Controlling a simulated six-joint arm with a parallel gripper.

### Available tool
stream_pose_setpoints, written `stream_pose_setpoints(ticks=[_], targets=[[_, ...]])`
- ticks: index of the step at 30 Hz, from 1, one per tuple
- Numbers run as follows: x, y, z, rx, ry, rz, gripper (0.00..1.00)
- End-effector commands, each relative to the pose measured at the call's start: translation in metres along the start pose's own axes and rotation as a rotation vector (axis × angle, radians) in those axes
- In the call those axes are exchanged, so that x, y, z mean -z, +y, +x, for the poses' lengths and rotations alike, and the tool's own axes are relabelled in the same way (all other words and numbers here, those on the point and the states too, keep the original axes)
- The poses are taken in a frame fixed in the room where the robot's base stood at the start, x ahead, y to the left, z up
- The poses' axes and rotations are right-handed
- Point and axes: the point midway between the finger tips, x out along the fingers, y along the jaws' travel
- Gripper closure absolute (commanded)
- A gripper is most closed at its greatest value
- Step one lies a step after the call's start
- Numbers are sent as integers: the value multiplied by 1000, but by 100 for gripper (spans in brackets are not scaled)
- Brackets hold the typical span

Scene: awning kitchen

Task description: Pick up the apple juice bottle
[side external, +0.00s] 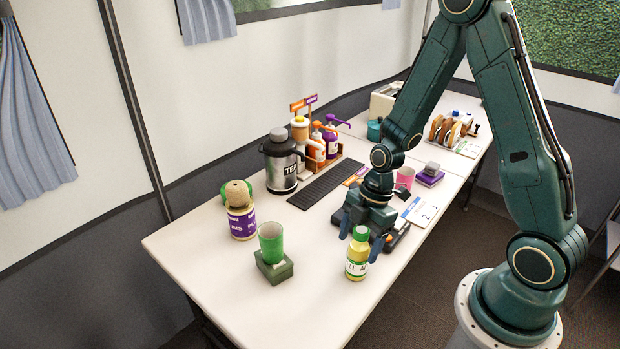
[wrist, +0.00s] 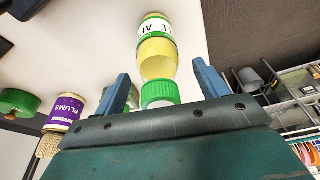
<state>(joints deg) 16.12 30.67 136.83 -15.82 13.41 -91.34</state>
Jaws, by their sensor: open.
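The apple juice bottle (side external: 357,256) is small, with yellow contents, a green cap and a white label. It stands upright near the front edge of the white table (side external: 220,295). In the wrist view the bottle (wrist: 157,58) lies ahead, between the lines of my two blue fingers, its green cap nearest me. My gripper (side external: 362,234) is open and empty, with its fingers close to the bottle's cap in the side view. I cannot tell whether a finger touches it. Part of the label's lettering shows; the rest is turned away.
A green cup on a green box (side external: 274,265) stands left of the bottle. A purple-labelled plums jar (side external: 242,222) is farther left. Behind are a tea urn (side external: 281,165), a black grate (side external: 325,184) and a pink cup (side external: 405,178). The table's front left is clear.

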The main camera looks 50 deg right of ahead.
Motion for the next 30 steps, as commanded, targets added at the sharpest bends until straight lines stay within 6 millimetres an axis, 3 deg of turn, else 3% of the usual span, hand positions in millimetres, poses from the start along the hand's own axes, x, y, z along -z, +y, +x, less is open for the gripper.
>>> stream_pose_setpoints(ticks=[19,20,28,30], targets=[[0,0,6,0,-1,-1,27],[0,0,6,0,-1,-1,29],[0,0,6,0,-1,-1,82],[0,0,6,0,0,-1,84]])
